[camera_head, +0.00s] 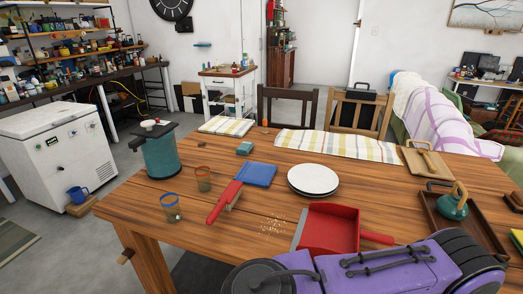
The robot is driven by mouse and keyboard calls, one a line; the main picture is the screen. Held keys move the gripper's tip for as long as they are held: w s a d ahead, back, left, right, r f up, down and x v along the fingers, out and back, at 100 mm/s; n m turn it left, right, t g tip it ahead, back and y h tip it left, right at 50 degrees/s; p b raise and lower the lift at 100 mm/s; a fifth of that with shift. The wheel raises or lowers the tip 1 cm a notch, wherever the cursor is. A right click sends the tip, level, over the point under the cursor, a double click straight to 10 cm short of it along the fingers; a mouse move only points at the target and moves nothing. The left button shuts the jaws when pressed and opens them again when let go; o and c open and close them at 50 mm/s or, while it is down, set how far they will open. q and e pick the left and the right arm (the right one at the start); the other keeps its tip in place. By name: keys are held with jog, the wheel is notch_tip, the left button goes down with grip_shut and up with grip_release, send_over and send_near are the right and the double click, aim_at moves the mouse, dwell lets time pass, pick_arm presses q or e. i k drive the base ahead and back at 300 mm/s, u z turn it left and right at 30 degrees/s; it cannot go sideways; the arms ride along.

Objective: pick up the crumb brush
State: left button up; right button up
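The crumb brush (222,204) lies on the wooden table, left of the middle. It has a long red handle, and pale bristles show at its right side. Its far end is close to a flat blue item (257,174); I cannot tell whether they touch. A red dustpan (329,231) with a handle pointing right lies nearer and to the right. A patch of pale crumbs (272,225) lies between the brush and the dustpan. Neither of my grippers shows in the head view.
Two glasses (171,208) (203,179) and a teal canister (161,154) stand left of the brush. White plates (313,180) are behind the dustpan. A tray with a teal kettle-like item (453,205) is at right. A large purple-and-black object (375,272) covers the near right edge.

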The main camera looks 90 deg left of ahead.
aim_at(230, 197)
jog(key=u, duration=2.75)
